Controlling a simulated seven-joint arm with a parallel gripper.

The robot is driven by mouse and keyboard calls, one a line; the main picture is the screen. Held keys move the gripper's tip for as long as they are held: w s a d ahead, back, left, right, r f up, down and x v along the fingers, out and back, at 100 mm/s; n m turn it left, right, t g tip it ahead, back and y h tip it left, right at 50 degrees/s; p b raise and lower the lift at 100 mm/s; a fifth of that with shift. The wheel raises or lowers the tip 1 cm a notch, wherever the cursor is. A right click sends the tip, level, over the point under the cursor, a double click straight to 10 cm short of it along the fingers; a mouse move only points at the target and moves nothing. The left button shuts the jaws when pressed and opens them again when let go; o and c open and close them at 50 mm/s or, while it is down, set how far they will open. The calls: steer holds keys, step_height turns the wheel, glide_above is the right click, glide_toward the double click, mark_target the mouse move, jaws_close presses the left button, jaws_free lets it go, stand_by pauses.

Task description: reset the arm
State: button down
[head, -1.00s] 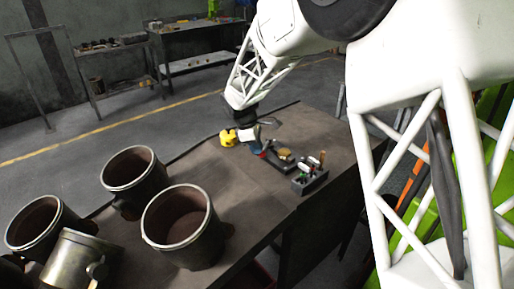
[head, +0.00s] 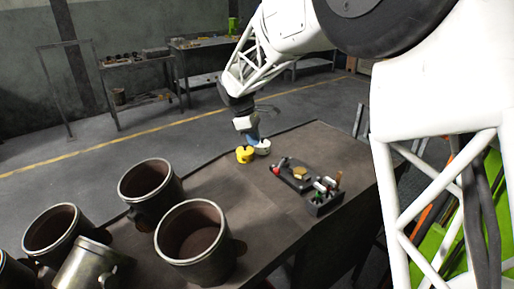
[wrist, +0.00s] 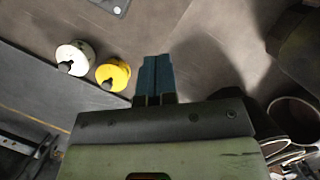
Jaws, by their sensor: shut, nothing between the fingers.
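My gripper (head: 252,138) hangs over the far part of the dark workbench (head: 230,165) in the head view. Its blue fingers (wrist: 155,76) are together with nothing between them in the wrist view. A yellow round container (head: 244,154) and a white round container (head: 263,147) stand close by the fingertips in the head view. In the wrist view the yellow one (wrist: 113,74) is just left of the fingers, and the white one (wrist: 75,57) is farther left. Both have a dark knob on top.
A dark tray (head: 295,175) with small items and a holder (head: 324,198) with pens stand toward the bench's right edge. Several large metal cylinders (head: 195,240) crowd the near left. Bare bench lies between. Side tables (head: 135,80) stand at the back wall.

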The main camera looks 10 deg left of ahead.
steer(key=shift+r, duration=0.35)
steer(key=s+d+r+m+y, duration=0.1)
steer(key=s+d+r+m, duration=0.3)
steer(key=s+d, duration=0.5)
steer(key=s+d+r+m+y, duration=0.1)
steer(key=s+d+r+m, duration=0.3)
steer(key=s+d, duration=0.5)
steer(key=s+d+f+m+t, duration=0.1)
steer(key=s+d+m, duration=0.2)
steer(key=s, duration=0.4)
steer(key=s+d+f+m+t+y, duration=0.1)
steer(key=s+d+m, duration=0.2)
steer(key=s+d, duration=0.3)
steer(key=s+d+f+m, duration=0.1)
steer(key=s+d+m, duration=0.2)
steer(key=s, duration=0.7)
steer(key=shift+s+d+f+m+t, duration=0.2)
steer(key=shift+d+f+m+t, duration=0.15)
steer(key=shift+d, duration=0.8)
